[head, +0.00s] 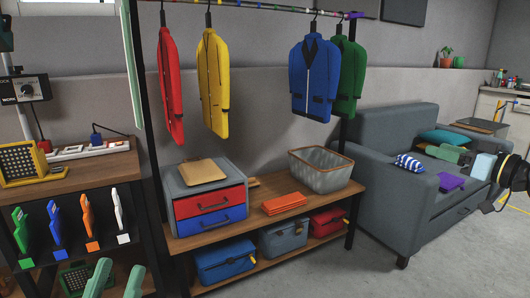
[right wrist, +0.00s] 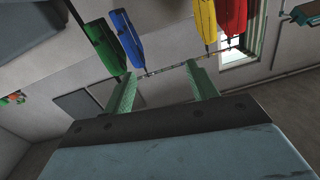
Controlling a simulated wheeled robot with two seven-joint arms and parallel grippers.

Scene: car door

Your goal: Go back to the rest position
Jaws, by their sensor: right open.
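My left gripper (head: 120,267) shows at the bottom left of the head view. Its two green fingers point up and stand apart with nothing between them, in front of the shelf of coloured tools. My right gripper (head: 448,154) is at the right of the head view, in front of the grey sofa, with green fingers and a light blue body. In the right wrist view its fingers (right wrist: 160,74) are spread wide and empty. Hanging jackets lie beyond them there.
A clothes rack holds a red jacket (head: 171,85), yellow jacket (head: 213,85), blue jacket (head: 314,78) and green jacket (head: 348,75). Its wooden bench (head: 255,216) carries a drawer box (head: 206,199) and grey basket (head: 320,172). The sofa (head: 388,130) stands right; floor in front is clear.

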